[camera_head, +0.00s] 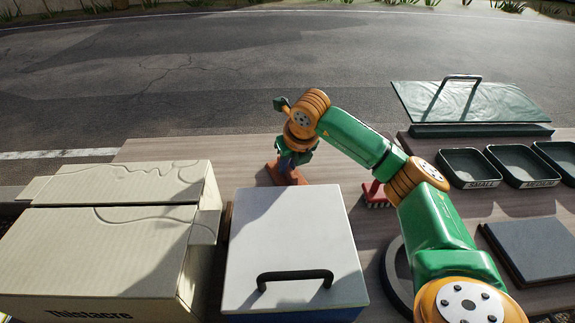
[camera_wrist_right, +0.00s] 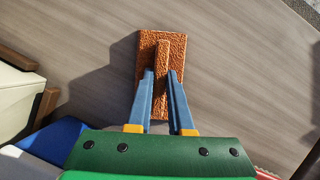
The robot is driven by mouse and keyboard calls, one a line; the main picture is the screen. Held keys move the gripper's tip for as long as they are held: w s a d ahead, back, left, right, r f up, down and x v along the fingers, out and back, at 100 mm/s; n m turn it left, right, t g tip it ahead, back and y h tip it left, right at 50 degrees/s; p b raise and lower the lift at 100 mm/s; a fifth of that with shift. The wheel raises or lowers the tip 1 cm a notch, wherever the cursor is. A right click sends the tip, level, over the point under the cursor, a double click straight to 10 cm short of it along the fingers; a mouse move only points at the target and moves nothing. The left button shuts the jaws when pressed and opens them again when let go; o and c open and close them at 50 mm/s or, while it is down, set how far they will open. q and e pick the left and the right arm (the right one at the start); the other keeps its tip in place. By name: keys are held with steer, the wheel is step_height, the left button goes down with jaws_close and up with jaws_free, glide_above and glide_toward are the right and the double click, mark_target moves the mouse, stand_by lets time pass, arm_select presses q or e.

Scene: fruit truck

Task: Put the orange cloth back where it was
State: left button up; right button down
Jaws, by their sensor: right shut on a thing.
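The orange cloth (camera_wrist_right: 148,62) is a folded, textured orange-brown rectangle on the grey wooden surface in the right wrist view. My right gripper (camera_wrist_right: 161,78) is shut on a raised ridge in the middle of the cloth, with a blue finger on each side. In the head view the cloth (camera_head: 287,175) shows behind the white cooler lid, under my right gripper (camera_head: 290,160). The cloth is at or very close to the surface; I cannot tell whether it touches. My left gripper is not in view.
A white-lidded cooler (camera_head: 298,230) stands front centre, with a cardboard box (camera_head: 90,250) to its left. A red item (camera_head: 375,193) lies right of the cloth. Labelled trays (camera_head: 470,168), a dark slab (camera_head: 535,248) and a green-covered case (camera_head: 470,103) are right. Wood left of the cloth is clear.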

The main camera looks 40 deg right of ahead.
steer(key=shift+s, duration=0.1)
steer(key=shift+f, duration=0.1)
steer(key=c, duration=0.8)
jaws_free()
steer(key=shift+r, duration=0.4)
steer(key=v, duration=1.1)
steer(key=shift+s+r, duration=0.15)
steer(key=shift+r, duration=0.1)
